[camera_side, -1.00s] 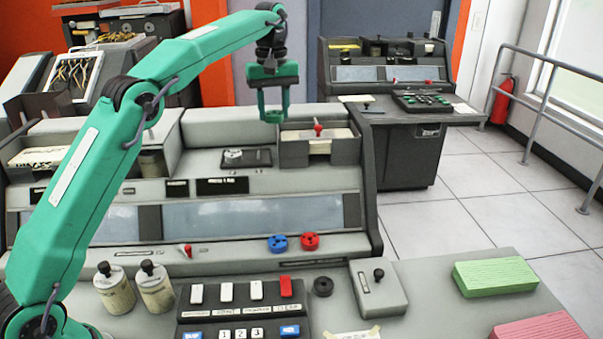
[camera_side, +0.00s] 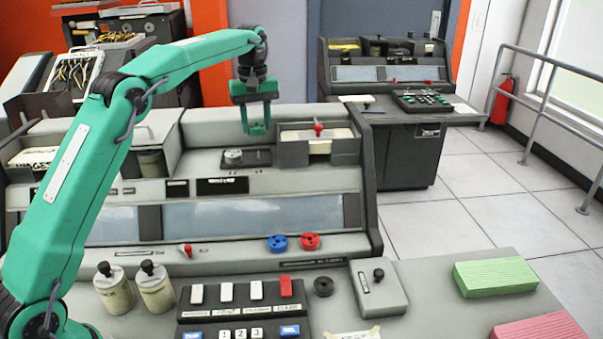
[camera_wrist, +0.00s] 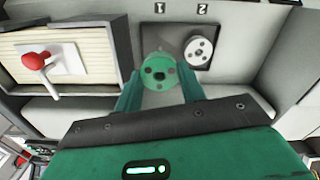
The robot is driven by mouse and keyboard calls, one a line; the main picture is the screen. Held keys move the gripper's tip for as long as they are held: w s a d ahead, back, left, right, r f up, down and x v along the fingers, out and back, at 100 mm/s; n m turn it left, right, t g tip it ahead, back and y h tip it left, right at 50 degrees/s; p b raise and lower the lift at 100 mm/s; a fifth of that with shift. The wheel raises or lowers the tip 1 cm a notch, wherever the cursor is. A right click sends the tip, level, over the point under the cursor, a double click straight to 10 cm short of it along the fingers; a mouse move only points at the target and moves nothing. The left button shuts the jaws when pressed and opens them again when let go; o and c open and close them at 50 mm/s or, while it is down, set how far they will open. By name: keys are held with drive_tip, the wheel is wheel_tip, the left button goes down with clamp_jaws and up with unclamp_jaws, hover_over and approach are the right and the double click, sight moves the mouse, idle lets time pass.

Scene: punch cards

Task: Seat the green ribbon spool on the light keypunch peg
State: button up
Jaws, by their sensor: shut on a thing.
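My gripper (camera_side: 257,131) is shut on the green ribbon spool (camera_wrist: 160,72), a disc with dark holes, and holds it in the air above the keypunch. In the side view the spool (camera_side: 258,128) is small between the fingers. Below it is a dark plate (camera_side: 261,158) set into the light keypunch top. A pale disc with dark holes (camera_wrist: 198,51) sits on this plate, right of the green spool in the wrist view; it also shows in the side view (camera_side: 233,155). The green spool covers part of the plate in the wrist view, and I cannot see a bare peg.
A card tray with a red-knobbed weight (camera_side: 318,130) stands right of the plate in the side view. A blue spool (camera_side: 277,243) and a red spool (camera_side: 309,241) lie on the front ledge. Green cards (camera_side: 494,276) lie at right. A second keypunch (camera_side: 385,75) stands behind.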

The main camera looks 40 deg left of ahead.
sight(257, 134)
drive_tip(key=shift+f, duration=0.3)
drive_tip(key=shift+f, duration=1.55)
drive_tip(key=shift+f, duration=1.75)
idle(2.7)
drive_tip(key=o, duration=0.9)
drive_tip(key=shift+o, duration=0.7)
drive_tip(key=shift+f, duration=0.1)
drive_tip(key=shift+o, duration=0.4)
drive_tip(key=shift+d, duration=0.1)
drive_tip(key=shift+o, duration=0.2)
